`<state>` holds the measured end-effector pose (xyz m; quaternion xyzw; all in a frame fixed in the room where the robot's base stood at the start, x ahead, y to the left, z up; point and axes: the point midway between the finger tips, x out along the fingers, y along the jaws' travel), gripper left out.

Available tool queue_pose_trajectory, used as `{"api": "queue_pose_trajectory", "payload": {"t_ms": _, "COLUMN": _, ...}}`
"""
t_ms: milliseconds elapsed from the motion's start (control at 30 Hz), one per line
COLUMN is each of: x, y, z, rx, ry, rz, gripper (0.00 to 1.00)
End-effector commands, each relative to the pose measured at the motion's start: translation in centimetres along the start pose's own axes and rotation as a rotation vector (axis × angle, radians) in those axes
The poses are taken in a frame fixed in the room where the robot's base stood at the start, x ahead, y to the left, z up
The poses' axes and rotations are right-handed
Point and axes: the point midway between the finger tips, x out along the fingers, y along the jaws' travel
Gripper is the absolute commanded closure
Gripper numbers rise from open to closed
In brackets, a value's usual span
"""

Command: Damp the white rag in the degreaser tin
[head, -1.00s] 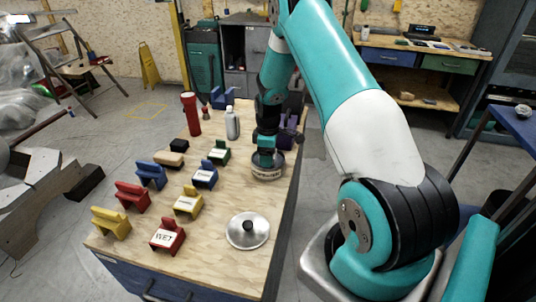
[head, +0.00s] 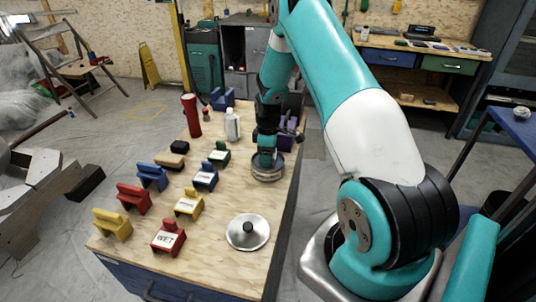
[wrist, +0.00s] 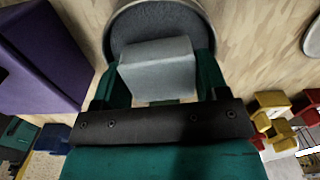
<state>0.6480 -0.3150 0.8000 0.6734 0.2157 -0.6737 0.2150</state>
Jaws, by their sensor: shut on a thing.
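My gripper (head: 266,158) points down at the round grey tin (head: 268,177) on the right side of the wooden bench top. In the wrist view, the gripper (wrist: 158,76) is shut on a pale grey-white block-like rag (wrist: 157,60). The rag sits between the two teal fingers, over or within the tin's round opening; the tin's rim (wrist: 112,32) curves around its far side. How deep the rag is, and whether it touches liquid, is hidden. A silver lid with a black knob (head: 248,232) lies nearer on the bench.
Several red, blue, yellow and green labelled holders (head: 168,238) stand left of the tin. A white bottle (head: 233,125) and red cylinder (head: 192,115) stand further back. A purple block (wrist: 38,50) is close beside the tin. Bare bench lies between the tin and the lid.

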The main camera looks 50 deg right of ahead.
Motion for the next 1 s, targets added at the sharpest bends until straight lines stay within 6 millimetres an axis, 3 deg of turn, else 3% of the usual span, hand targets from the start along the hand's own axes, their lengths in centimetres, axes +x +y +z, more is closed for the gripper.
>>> {"api": "queue_pose_trajectory", "payload": {"t_ms": 600, "x": -5.7, "y": 0.0, "z": 0.0, "rx": 0.0, "ry": 0.001, "rz": 0.001, "gripper": 0.52}}
{"api": "queue_pose_trajectory", "payload": {"t_ms": 1000, "x": -5.8, "y": 0.0, "z": 0.0, "rx": 0.0, "ry": 0.001, "rz": 0.001, "gripper": 0.52}}
